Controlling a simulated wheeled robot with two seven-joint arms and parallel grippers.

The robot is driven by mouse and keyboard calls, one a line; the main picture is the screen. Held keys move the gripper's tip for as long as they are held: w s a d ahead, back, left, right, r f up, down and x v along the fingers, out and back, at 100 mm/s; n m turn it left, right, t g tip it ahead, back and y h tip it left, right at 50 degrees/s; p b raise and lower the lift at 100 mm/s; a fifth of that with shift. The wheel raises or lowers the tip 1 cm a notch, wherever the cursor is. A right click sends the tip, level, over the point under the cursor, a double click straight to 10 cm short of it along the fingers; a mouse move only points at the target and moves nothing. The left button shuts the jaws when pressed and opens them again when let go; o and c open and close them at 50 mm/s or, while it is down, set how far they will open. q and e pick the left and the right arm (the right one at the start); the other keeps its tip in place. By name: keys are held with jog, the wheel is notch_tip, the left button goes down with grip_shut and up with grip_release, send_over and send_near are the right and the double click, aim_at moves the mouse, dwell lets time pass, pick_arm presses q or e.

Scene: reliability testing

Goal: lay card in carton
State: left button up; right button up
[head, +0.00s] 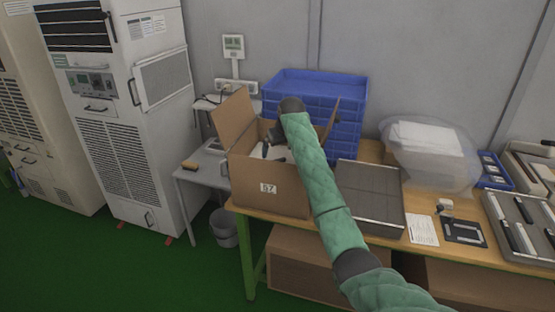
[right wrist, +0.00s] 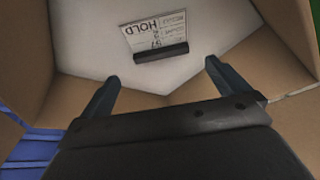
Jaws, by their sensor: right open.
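The cardboard carton (head: 255,180) stands open on the wooden table, flaps up, with a label reading like "57" on its front. My right arm reaches over it, and my right gripper (head: 268,148) is at its mouth. In the right wrist view the gripper (right wrist: 162,72) is open, with nothing between its fingers. Beyond the fingertips, a white card (right wrist: 150,30) marked "HOLD" lies on the pale surface inside the carton (right wrist: 292,100), apart from the fingers. A dark bar runs along the card's near edge. My left gripper is not in view.
Blue stacked crates (head: 315,85) stand behind the carton. A clear bag (head: 430,155), a paper sheet (head: 422,230) and a tray of parts (head: 520,222) lie farther right on the table.

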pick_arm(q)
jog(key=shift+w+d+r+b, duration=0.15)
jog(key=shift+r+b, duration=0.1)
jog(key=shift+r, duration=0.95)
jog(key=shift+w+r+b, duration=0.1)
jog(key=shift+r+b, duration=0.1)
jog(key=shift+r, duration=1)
pick_arm(e)
jog(key=shift+v, duration=2.55)
